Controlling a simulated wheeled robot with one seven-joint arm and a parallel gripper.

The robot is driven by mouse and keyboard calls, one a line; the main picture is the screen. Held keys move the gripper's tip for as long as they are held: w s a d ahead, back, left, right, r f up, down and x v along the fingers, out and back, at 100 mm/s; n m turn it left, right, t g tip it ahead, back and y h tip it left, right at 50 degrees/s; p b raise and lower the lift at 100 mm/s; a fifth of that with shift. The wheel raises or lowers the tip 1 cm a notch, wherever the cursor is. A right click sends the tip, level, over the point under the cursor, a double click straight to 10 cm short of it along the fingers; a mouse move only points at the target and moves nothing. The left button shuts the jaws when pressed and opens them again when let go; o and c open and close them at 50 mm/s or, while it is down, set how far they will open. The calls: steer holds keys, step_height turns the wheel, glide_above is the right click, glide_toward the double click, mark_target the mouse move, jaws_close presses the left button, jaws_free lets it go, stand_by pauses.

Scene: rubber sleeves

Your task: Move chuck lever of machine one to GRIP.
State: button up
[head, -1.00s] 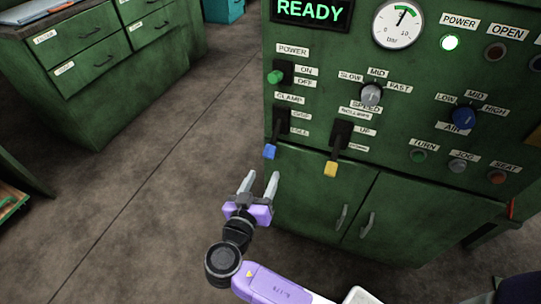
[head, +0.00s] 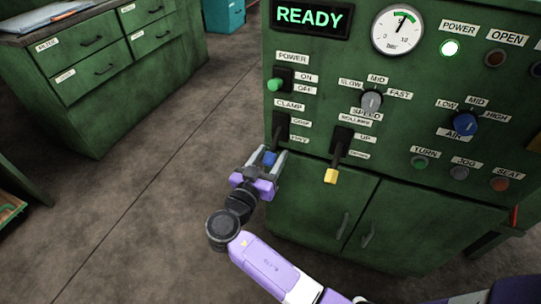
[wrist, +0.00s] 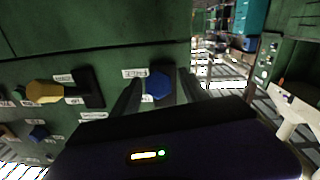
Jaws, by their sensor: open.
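A lever with a blue knob (head: 270,158) hangs from a dark slot under a label that reads CLAMP, at the lower left of the green machine panel. It points down; its two position labels are too blurred to read surely. My gripper (head: 267,156) is open, with one finger on each side of the blue knob. In the wrist view the blue knob (wrist: 158,84) sits between the two fingers, with gaps on both sides. I see no label reading CHUCK.
A yellow-knobbed lever (head: 331,176) hangs close to the right. A green power switch (head: 275,85) is above, and dials and buttons are farther right. The display (head: 309,16) reads READY. Cabinet doors (head: 330,215) lie below. Floor at left is clear.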

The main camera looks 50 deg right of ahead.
jaws_close()
stand_by(1.4)
